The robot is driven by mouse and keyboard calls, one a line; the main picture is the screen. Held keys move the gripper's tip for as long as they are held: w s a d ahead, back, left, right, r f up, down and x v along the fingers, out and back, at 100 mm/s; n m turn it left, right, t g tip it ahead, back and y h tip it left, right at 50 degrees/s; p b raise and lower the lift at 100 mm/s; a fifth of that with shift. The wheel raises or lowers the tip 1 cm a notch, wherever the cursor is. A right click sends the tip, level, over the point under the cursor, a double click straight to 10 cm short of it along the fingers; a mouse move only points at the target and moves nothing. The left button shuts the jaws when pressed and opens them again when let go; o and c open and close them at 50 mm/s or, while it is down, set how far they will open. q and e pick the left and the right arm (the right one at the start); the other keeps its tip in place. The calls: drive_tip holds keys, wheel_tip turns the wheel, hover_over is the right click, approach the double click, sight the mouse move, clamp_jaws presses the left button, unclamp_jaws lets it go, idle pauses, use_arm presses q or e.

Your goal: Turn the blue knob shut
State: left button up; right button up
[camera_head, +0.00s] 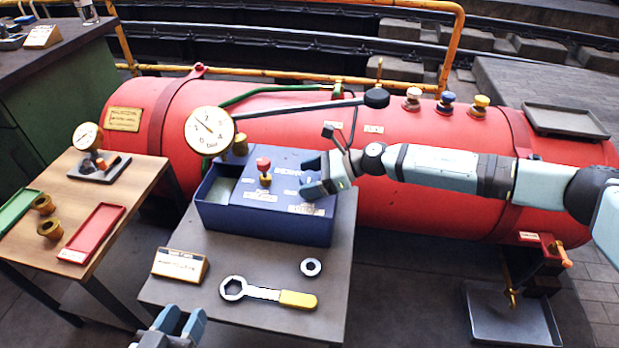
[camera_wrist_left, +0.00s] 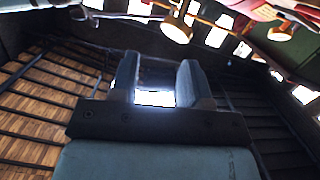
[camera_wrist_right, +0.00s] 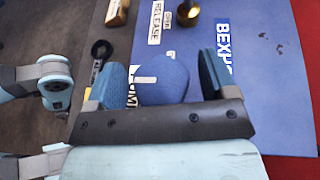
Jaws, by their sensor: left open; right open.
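A round blue knob (camera_wrist_right: 168,85) with a white mark shows in the right wrist view. It lies between the two fingers of my open right gripper (camera_wrist_right: 160,76), with a gap visible on the right side; whether the left finger touches it I cannot tell. In the head view my right gripper (camera_head: 324,172) is at the right edge of the blue box (camera_head: 262,222) and hides part of that corner. Another blue knob (camera_head: 447,98) stands on top of the red boiler. My left gripper (camera_head: 180,322) is open and empty, low at the front of the grey table.
A red knob (camera_head: 264,166) stands on the box's labelled top. A wrench (camera_head: 262,292), a ring (camera_head: 311,267) and a sign (camera_head: 180,264) lie in front. The red boiler (camera_head: 400,205) is behind. A wooden table (camera_head: 130,185) stands left.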

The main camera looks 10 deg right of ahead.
drive_tip(key=c, duration=0.9)
drive_tip(key=shift+r+p, duration=0.1)
drive_tip(key=shift+p, duration=0.2)
